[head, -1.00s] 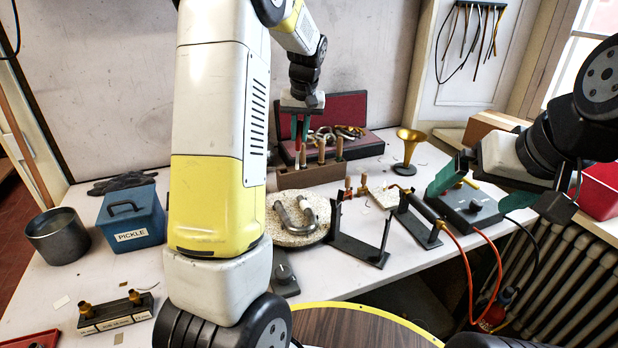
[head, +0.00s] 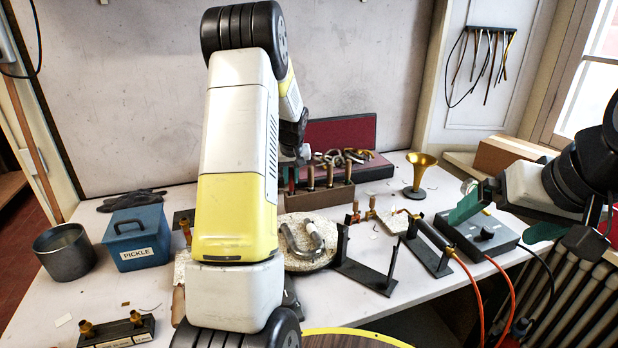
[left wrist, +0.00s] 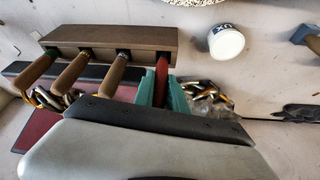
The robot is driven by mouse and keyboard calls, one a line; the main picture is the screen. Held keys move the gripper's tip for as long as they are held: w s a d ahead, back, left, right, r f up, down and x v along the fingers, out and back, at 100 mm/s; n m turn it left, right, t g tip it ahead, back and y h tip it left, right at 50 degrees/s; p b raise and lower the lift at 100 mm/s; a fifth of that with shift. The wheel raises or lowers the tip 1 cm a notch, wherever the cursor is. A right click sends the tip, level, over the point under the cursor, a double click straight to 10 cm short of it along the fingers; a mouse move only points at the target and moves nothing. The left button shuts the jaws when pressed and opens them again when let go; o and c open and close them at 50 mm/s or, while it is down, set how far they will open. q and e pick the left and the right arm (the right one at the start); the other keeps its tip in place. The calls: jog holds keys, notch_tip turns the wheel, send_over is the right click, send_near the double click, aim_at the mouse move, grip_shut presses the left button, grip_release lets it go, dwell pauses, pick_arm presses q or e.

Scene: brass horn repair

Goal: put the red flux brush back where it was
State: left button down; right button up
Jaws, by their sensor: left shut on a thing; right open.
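The red flux brush (left wrist: 162,74) is between the green fingers of my left gripper (left wrist: 165,95) in the left wrist view, which are shut on it. Its lower end meets the brown wooden block (left wrist: 110,36) at the end of the row of handles; how deep it sits is hidden. In the head view the block (head: 318,198) stands mid-table, and my left gripper (head: 289,177) is at its left end, partly covered by my arm. My right gripper (head: 504,219) is open and empty above the grey box at the right.
Several wooden-handled tools (left wrist: 70,75) stand in the block beside the brush. A white jar (left wrist: 226,42) is near it. Behind is an open red-lined case (head: 340,135) with brass parts. A round pad (head: 305,258) with a bent tube, a metal stand (head: 365,265) and a horn bell (head: 419,172) stand nearby.

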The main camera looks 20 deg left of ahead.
pick_arm(q)
jog(key=shift+f, duration=0.8)
jog(key=c, duration=1.4)
grip_release()
jog(key=shift+f, duration=0.1)
jog(key=shift+o, duration=0.2)
